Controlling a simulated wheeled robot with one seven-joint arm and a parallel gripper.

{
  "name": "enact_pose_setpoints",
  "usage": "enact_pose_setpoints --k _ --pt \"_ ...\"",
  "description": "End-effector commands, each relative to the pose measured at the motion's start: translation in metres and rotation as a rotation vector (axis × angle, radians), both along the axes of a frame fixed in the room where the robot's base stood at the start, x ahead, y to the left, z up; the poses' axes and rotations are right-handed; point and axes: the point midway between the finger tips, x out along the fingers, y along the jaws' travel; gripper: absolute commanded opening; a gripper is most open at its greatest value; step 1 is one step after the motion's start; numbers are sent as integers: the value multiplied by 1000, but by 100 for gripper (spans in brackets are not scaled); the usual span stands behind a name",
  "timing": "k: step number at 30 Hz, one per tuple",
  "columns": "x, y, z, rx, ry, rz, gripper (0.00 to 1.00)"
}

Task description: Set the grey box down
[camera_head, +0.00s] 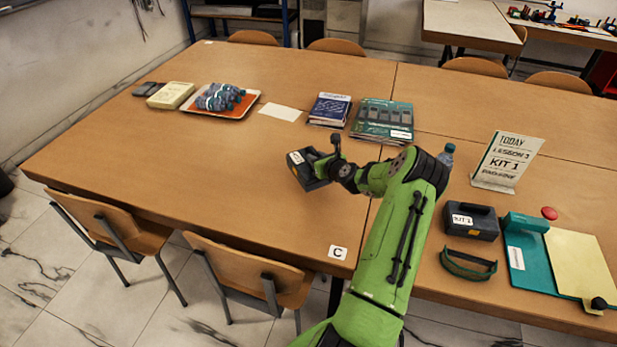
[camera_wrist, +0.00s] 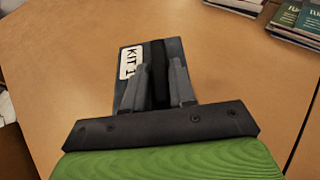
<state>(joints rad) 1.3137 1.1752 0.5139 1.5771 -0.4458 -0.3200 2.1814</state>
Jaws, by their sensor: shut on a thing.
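My gripper (camera_head: 324,163) is shut on a dark grey box (camera_head: 302,172) over the left-hand table, left of the seam between the tables. In the wrist view the fingers (camera_wrist: 157,78) close on the box's dark middle part, and the box (camera_wrist: 131,88) shows a white "KIT 1" label. In the head view the box looks tilted. I cannot tell whether its underside touches the tabletop (camera_head: 220,150). My gripper and arm hide part of the box.
Another dark labelled case (camera_head: 471,221) sits on the right, by green goggles (camera_head: 468,265) and a teal board (camera_head: 520,262). Books (camera_head: 383,119), a bottle tray (camera_head: 243,108) and a white sheet (camera_head: 280,112) lie farther back. A "C" marker (camera_head: 337,252) is at the front edge. Table left of the box is clear.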

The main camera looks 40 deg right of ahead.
Motion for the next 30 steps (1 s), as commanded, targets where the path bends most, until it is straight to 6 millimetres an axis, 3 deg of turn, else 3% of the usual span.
enact_pose_setpoints --k 9,20,21,24,26,30 --pt "1 1 -49 0 -4 2 0" --pt "2 1 -54 -2 -6 3 0" --pt "1 1 -55 -1 -2 4 30" --pt "1 1 -55 -1 -2 4 45" --pt "1 1 -55 -1 -2 4 51" --pt "1 1 -54 -1 -2 4 51"
